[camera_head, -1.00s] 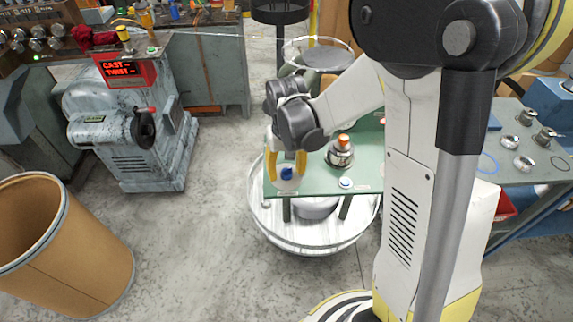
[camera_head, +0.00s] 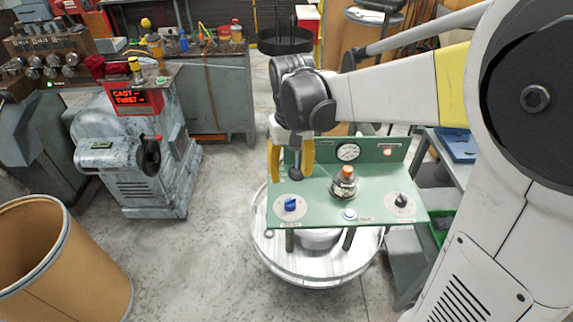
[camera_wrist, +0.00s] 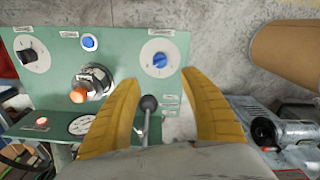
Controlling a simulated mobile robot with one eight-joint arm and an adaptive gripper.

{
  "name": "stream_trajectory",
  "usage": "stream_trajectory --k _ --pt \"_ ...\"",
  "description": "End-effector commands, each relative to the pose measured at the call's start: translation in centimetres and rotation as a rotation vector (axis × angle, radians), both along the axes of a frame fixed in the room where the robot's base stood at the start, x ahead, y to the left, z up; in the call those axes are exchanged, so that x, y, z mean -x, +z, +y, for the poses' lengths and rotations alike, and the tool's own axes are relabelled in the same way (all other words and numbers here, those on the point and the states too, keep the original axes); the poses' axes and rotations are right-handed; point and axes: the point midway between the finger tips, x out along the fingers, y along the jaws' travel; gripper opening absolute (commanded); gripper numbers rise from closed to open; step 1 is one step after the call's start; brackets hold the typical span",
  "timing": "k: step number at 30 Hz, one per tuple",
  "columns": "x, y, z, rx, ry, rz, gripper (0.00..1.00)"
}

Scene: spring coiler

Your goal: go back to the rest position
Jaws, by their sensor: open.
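My gripper (camera_head: 291,160) has two yellow fingers, spread apart and empty. In the head view it hangs above the left part of a green control panel (camera_head: 320,200). A blue knob (camera_head: 290,204) on a white dial sits on the panel below and in front of the fingers; it also shows in the wrist view (camera_wrist: 160,60), beyond the fingertips. A lever with a dark ball end (camera_wrist: 148,103) shows between the fingers in the wrist view. I cannot tell how far above it the fingers are, but they do not grip it.
The panel also carries an orange-topped knob (camera_head: 346,180), a black knob (camera_head: 401,200), a blue button (camera_head: 350,214) and a gauge (camera_head: 348,151). A round pale drum (camera_head: 290,268) stands beneath. A grey machine (camera_head: 130,150) and brown bin (camera_head: 65,265) stand left, with clear floor between.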

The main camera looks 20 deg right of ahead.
Motion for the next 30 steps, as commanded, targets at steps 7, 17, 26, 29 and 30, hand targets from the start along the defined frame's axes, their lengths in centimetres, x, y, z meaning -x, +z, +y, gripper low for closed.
stream_trajectory --k 7,17,26,29,30 --pt "0.1 0.1 0.0 0.0 0.001 -0.004 0.52" --pt "5.5 3.9 0.0 0.003 0.025 -0.233 0.52" --pt "11.3 5.1 0.1 0.015 0.055 -0.519 0.52" --pt "12.2 4.9 0.1 0.018 0.061 -0.577 0.52" --pt "12.5 4.9 0.1 0.019 0.063 -0.592 0.52"
